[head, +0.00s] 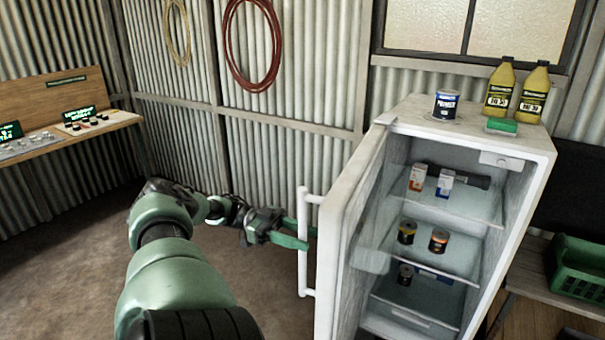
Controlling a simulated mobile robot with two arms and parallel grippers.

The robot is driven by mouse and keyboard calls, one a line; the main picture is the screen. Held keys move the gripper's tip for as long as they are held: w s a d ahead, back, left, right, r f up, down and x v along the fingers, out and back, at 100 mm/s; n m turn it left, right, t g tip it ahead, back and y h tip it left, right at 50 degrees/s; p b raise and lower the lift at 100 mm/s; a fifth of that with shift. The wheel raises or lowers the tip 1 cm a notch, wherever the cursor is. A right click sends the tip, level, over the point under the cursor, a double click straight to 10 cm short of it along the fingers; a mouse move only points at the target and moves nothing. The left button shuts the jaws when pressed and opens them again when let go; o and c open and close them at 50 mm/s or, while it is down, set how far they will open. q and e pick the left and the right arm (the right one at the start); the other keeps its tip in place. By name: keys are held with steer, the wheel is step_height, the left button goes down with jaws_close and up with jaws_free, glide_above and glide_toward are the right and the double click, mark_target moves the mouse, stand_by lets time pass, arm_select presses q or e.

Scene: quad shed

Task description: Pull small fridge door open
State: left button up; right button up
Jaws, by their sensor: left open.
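The small white fridge (535,147) stands at the right with its door (345,205) swung open toward the left. Its shelves are visible, holding small boxes, several cans and a dark cylinder. A white vertical bar handle (304,245) is on the door's outer face. My left gripper (300,238) is open at the handle, with green fingers around or beside it. One fingertip shows just past the bar; I cannot tell whether they touch. My right gripper is not in view.
A green crate (578,268) sits at the right. Floor between is clear.

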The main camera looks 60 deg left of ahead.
mark_target(303, 189)
arm_select(q)
step_height(303, 189, up, 14)
steer(key=p, duration=0.9)
steer(key=shift+f+p, duration=0.1)
steer(key=shift+p, duration=0.2)
steer(key=shift+r, duration=0.3)
step_height(303, 189, up, 4)
steer(key=shift+w+r+b, duration=0.1)
steer(key=shift+b, duration=0.3)
steer(key=shift+r, duration=0.45)
steer(key=shift+f, duration=0.1)
